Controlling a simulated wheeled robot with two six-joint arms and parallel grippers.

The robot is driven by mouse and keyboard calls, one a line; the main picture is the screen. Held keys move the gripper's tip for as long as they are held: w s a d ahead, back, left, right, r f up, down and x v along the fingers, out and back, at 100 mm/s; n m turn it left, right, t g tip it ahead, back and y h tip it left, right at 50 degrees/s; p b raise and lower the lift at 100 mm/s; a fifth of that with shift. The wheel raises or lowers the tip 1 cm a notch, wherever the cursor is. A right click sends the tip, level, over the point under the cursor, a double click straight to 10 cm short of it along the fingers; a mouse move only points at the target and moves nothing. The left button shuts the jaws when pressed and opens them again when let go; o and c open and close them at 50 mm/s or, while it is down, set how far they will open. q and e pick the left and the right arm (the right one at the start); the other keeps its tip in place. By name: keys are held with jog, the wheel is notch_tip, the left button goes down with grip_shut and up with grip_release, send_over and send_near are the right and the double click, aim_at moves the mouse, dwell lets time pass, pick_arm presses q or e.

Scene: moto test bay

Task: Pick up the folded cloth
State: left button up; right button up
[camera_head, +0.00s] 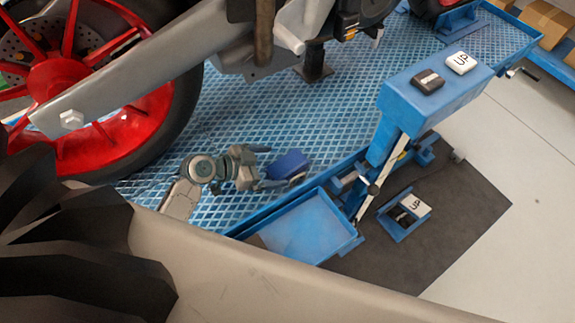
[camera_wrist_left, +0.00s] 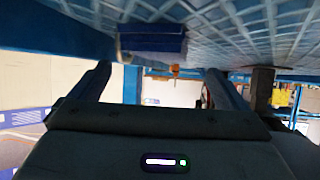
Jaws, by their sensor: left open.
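The folded cloth (camera_head: 289,164) is a small dark blue block lying on the blue diamond-plate platform, close to its front edge. My left gripper (camera_head: 266,169) is low over the platform, just left of the cloth, with its fingers pointing towards it. In the left wrist view the cloth (camera_wrist_left: 152,40) shows at the top, ahead of the two spread fingers (camera_wrist_left: 160,80). The gripper is open and empty. I cannot tell whether a fingertip touches the cloth. My right gripper is not in view.
A motorcycle's red wheel (camera_head: 58,88) stands on the platform (camera_head: 300,110) at the left. A blue tray (camera_head: 305,228) hangs at the platform's front edge. A blue post box (camera_head: 435,92) with two switches rises at the right. A foot pedal (camera_head: 405,215) is on the dark mat.

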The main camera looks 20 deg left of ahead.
aim_at(287, 165)
pick_arm(q)
jog(key=shift+p+x, duration=0.75)
jog(key=shift+x, duration=1.5)
jog(key=c, duration=1.1)
